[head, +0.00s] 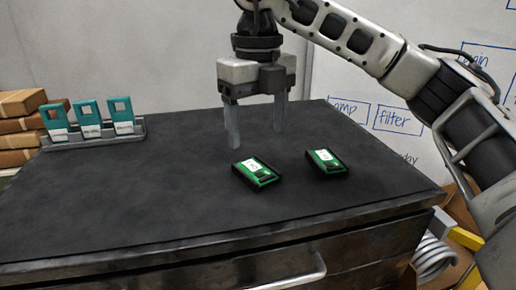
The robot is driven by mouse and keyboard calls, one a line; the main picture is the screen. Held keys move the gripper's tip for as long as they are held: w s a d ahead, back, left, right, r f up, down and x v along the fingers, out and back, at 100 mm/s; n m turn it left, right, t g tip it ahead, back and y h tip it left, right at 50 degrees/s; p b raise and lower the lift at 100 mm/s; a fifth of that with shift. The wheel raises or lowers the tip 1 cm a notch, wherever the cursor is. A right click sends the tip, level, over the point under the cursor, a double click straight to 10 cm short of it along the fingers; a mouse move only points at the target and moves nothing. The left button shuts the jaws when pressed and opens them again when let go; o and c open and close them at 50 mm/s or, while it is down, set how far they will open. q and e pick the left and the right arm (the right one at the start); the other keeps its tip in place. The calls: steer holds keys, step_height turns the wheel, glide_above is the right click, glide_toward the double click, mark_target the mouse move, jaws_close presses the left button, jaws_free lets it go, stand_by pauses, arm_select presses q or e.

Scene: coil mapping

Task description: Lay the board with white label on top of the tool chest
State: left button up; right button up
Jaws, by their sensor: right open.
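Two green boards with white labels lie flat on the dark top of the tool chest (130,195). The left board (262,177) lies near the middle. The right board (328,167) lies a little to its right and slightly farther back. My right gripper (257,130) is open and empty, pointing down. Its fingers are above and behind the left board, apart from both boards. My left gripper is not in view.
A grey rack (95,137) with teal cards stands at the back left of the chest top. Stacked cardboard boxes (18,118) are beyond it. A whiteboard (390,105) is behind on the right. The left and front of the top are clear.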

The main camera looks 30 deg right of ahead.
step_height(320, 180, up, 5)
steer(key=shift+f+p, duration=0.2)
steer(key=shift+p, duration=0.25)
